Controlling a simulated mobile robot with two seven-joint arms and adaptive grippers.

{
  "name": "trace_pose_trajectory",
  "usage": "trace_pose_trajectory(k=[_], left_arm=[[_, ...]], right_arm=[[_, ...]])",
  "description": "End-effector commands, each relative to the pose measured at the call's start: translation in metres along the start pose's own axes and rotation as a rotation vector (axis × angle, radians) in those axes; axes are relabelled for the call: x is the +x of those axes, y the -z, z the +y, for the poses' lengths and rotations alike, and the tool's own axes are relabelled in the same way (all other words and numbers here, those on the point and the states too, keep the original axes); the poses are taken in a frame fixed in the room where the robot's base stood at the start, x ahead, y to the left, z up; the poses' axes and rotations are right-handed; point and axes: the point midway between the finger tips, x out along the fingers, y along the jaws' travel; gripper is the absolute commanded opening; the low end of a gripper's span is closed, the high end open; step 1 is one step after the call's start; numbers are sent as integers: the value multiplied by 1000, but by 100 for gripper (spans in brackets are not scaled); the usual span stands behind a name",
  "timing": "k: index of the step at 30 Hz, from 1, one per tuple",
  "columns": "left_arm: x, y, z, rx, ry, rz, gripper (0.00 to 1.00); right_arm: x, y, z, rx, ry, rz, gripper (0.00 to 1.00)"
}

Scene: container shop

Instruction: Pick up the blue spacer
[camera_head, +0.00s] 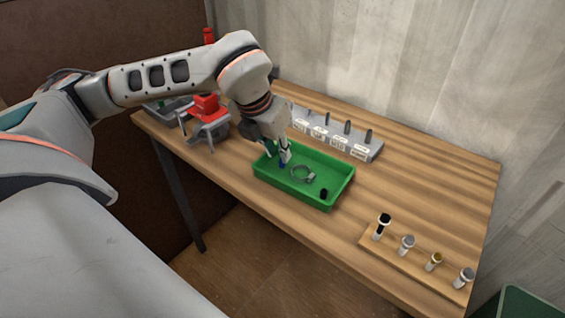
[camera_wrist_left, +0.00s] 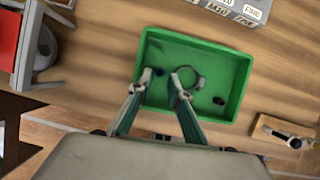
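The blue spacer (camera_head: 282,164) is a small dark blue piece in the left part of the green tray (camera_head: 318,201). It sits beside my left gripper's fingertips. In the left wrist view a dark bluish spot (camera_wrist_left: 159,80), probably the spacer, lies between the fingertips. My left gripper (camera_head: 279,155) points down into the tray, and its two fingers (camera_wrist_left: 161,77) stand apart with a gap between them. I cannot tell whether they touch the spacer. My right gripper is not in view.
A metal ring clamp (camera_head: 303,174) and a black cylinder (camera_head: 324,194) also lie in the tray. Behind is a grey labelled rack with pegs (camera_head: 335,137). A red and grey fixture (camera_head: 208,123) stands left. A wooden strip (camera_head: 413,262) with several capped pieces is front right.

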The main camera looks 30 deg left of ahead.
Motion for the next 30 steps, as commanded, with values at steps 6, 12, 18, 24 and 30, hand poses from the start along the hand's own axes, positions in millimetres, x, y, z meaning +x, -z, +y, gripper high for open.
trace_pose_trajectory(k=[6, 12, 18, 24, 30], left_arm=[[30, 1, 0, 1, 1, 4, 19], [34, 0, 0, 1, 1, 2, 19], [34, 0, 0, 1, 1, 2, 5], [34, 0, 0, 2, 1, 2, 5], [33, -1, 0, 1, 1, 1, 5]], right_arm=[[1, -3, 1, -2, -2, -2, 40], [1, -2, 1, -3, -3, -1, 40], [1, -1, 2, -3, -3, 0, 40], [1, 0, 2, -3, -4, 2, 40], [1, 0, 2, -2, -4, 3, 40]])
